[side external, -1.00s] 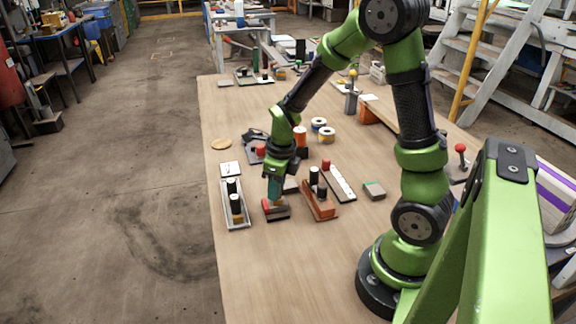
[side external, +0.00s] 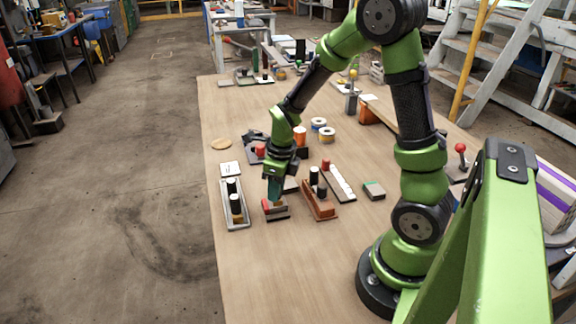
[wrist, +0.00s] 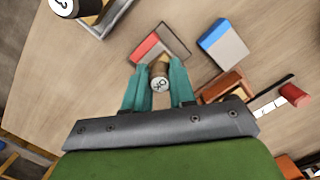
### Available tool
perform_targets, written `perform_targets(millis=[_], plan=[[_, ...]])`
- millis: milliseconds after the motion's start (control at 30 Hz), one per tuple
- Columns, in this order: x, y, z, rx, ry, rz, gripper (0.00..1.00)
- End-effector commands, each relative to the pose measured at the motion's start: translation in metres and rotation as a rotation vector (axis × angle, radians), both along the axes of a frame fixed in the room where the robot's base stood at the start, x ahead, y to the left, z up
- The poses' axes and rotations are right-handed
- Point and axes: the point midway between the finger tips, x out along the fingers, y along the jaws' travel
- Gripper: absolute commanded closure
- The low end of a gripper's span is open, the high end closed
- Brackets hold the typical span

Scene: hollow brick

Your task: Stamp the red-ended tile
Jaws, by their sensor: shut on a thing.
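My gripper (side external: 275,192) has teal fingers and is shut on a stamp, pointing down. In the wrist view, the stamp (wrist: 160,83) shows a round white marked top between my fingertips (wrist: 159,88). The red-ended tile (side external: 276,212) lies on the table directly below my gripper. The stamp's tan lower part is over or at the tile. I cannot tell whether they touch.
A grey tray (side external: 226,205) with dark-bodied stamps stands left of the tile. An orange-brown holder (side external: 319,213) with dark stamps stands to the right. A blue-ended tile (wrist: 215,32) lies nearby. A black rack with white labels (side external: 342,187) lies behind right. The front table is clear.

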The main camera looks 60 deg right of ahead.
Motion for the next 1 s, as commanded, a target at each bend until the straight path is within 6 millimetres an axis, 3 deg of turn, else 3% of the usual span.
perform_targets(millis=[233, 1000], plan=[[0.000, 0.000, 0.003, -0.002, 0.002, 0.004, 0.95], [0.000, 0.000, 0.064, -0.001, -0.001, 0.002, 0.95]])
